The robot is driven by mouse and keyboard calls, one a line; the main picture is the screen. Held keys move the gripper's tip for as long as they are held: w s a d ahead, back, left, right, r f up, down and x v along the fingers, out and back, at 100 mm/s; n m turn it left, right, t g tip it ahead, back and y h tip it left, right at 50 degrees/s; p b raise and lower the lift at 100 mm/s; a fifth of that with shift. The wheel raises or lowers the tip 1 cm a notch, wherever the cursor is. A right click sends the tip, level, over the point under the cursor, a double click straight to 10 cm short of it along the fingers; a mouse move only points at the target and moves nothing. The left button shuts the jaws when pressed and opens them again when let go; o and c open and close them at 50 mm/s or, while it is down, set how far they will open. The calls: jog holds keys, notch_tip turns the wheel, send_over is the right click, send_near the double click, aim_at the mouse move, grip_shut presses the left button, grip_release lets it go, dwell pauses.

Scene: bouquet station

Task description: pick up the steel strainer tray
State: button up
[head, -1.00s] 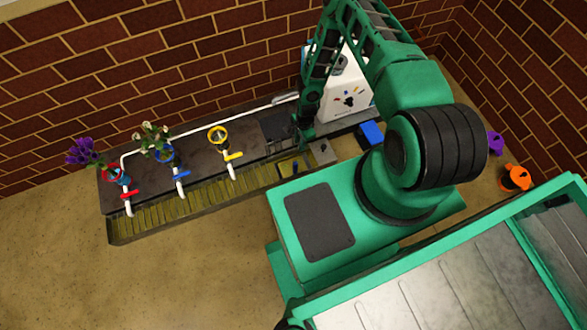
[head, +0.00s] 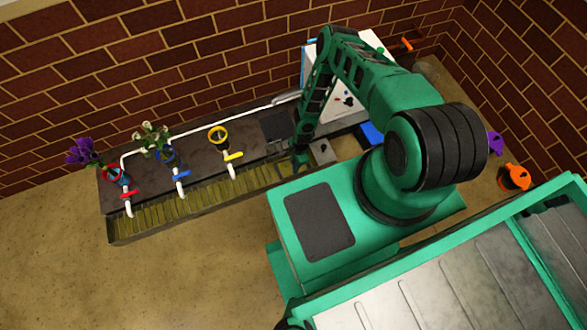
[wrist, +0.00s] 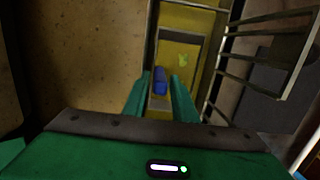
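In the wrist view a narrow steel-edged tray (wrist: 197,58) with a yellowish floor lies straight ahead; I take it for the strainer tray. A blue block-like part (wrist: 160,80) stands at its near end, perhaps a handle, and a small yellow-green piece (wrist: 183,61) shows beyond it. My gripper (wrist: 160,90) is open, its green fingers on either side of the blue part's line; contact cannot be seen. In the head view my gripper (head: 300,161) is low over the right end of the long trough and hides most of the tray.
The trough (head: 190,197) runs left under red, blue and yellow taps, with flowers at the left. A grey plate (head: 323,151) and a blue box (head: 371,134) lie right of my gripper. Metal bars (wrist: 219,70) run close on the right in the wrist view.

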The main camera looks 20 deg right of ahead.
aim_at(293, 172)
jog(key=shift+a+f, duration=0.1)
jog(key=shift+f, duration=1.9)
grip_shut()
jog(key=shift+r, duration=0.1)
notch_tip(293, 172, up, 28)
dwell(0.7)
